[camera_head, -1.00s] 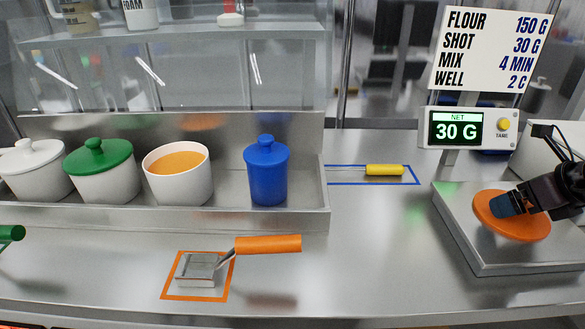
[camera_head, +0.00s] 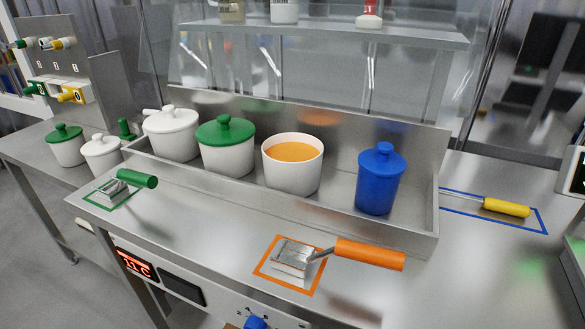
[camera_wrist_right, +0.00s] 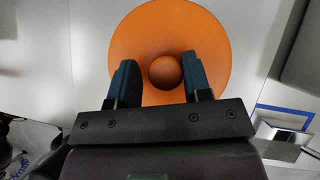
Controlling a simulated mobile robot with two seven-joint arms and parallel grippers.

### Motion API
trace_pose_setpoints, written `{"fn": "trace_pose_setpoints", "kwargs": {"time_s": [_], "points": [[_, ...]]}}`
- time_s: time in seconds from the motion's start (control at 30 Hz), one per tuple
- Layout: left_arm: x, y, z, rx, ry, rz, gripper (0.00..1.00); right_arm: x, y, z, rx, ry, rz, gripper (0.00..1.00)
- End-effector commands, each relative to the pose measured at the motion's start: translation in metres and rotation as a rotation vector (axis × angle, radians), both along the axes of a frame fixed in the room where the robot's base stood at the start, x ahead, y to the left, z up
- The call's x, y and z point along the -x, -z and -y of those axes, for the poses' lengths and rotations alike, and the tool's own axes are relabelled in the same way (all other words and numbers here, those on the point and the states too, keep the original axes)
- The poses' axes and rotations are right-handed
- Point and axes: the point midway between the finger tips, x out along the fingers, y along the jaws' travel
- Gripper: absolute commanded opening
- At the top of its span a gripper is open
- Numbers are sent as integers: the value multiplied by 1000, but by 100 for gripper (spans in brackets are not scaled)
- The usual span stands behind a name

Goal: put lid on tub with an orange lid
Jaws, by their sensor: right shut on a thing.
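The open white tub (camera_head: 290,181) with orange filling (camera_head: 292,151) stands in the steel tray, between the green-lidded tub (camera_head: 227,158) and the blue lidded jar (camera_head: 379,188). No lid is on it. The round orange lid (camera_wrist_right: 218,40) shows in the right wrist view, with its round knob (camera_wrist_right: 166,73) between the fingers of my right gripper (camera_wrist_right: 160,64), which is shut on it. The lid and the right gripper's fingers are outside the head view. My left gripper is not in view.
The steel tray (camera_head: 330,208) has a raised front edge. An orange-handled scoop (camera_head: 368,254) lies in front of it, a green-handled scoop (camera_head: 137,179) at left, and a yellow-handled tool (camera_head: 506,208) at right. A shelf (camera_head: 420,37) hangs above the tubs.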

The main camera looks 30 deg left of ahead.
Motion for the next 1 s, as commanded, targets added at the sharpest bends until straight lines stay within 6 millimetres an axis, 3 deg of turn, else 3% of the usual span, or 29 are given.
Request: {"fn": "trace_pose_setpoints", "kwargs": {"time_s": [0.03, 0.33, 0.53, 0.63, 0.67, 1.0], "points": [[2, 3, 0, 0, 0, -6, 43, 4, 17, 0, 3, -1, -35, 26], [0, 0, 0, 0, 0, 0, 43, 4, 17, -1, 1, -3, -36, 24], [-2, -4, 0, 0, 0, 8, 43, 4, 9, -1, 0, -3, -34, 22], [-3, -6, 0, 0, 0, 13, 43, 4, 4, -2, 0, -4, -32, 11], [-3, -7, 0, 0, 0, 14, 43, 4, 3, -2, 0, -4, -32, 3], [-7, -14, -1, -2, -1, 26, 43, 3, -19, -1, 0, -3, -18, 3]]}}
